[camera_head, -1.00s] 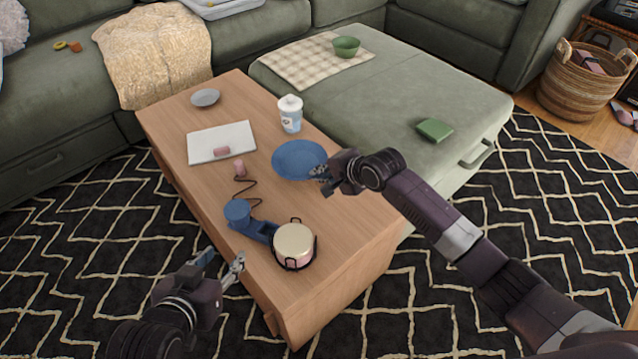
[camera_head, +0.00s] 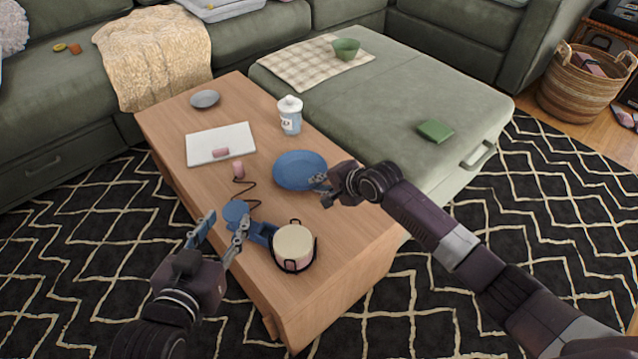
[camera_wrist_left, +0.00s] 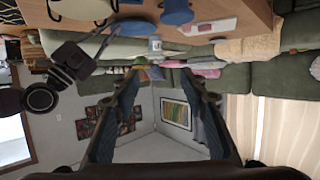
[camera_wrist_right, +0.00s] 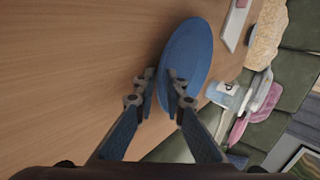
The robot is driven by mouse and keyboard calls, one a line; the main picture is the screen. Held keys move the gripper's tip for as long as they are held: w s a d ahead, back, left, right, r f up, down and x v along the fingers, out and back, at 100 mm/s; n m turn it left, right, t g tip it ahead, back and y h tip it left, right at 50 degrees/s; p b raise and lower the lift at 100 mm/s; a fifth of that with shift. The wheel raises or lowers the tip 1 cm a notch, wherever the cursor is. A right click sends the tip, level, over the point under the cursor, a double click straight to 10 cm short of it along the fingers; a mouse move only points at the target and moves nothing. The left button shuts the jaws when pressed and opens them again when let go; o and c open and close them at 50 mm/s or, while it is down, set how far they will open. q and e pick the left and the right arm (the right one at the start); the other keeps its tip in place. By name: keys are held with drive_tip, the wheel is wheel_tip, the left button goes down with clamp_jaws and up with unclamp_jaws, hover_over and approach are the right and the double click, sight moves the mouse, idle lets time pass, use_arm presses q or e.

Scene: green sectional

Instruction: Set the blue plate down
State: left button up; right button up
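The blue plate (camera_head: 298,168) is over the right half of the wooden coffee table (camera_head: 345,250), level or nearly so. I cannot tell whether it touches the tabletop. My right gripper (camera_head: 322,190) is at its near right edge. In the right wrist view the two fingers (camera_wrist_right: 162,82) are close together with the rim of the plate (camera_wrist_right: 190,50) between them. My left gripper (camera_head: 224,226) is open and empty near the table's front left edge, and its fingers are spread wide in the left wrist view (camera_wrist_left: 161,78).
On the table are a white-and-blue lidded cup (camera_head: 290,116), a white board (camera_head: 220,140), a grey dish (camera_head: 205,99), a blue object (camera_head: 262,233) and a cream-topped round item (camera_head: 294,243) in a black frame. The right front tabletop is clear. A green ottoman stands behind.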

drive_tip(key=shift+r, duration=0.15)
drive_tip(key=p+v, duration=0.2)
drive_tip(key=v, duration=0.3)
drive_tip(key=p+v, duration=0.2)
drive_tip(key=v, duration=0.2)
drive_tip(key=shift+r, duration=0.1)
use_arm(q)
drive_tip(key=s+a+f+g+y, duration=0.1)
drive_tip(key=s+a+f+g, duration=0.2)
drive_tip(key=s+f+g, duration=0.2)
drive_tip(key=s+a+f+g+y, duration=0.1)
drive_tip(key=s+a+f+g, duration=0.2)
drive_tip(key=s, duration=0.9)
wheel_tip(320, 180, down, 4)
drive_tip(key=shift+s+r+n+g+y+p, duration=0.3)
drive_tip(key=shift+g+y+p, duration=0.1)
drive_tip(key=shift+g, duration=0.7)
use_arm(e)
drive_tip(key=v, duration=0.3)
drive_tip(key=shift+s, duration=0.1)
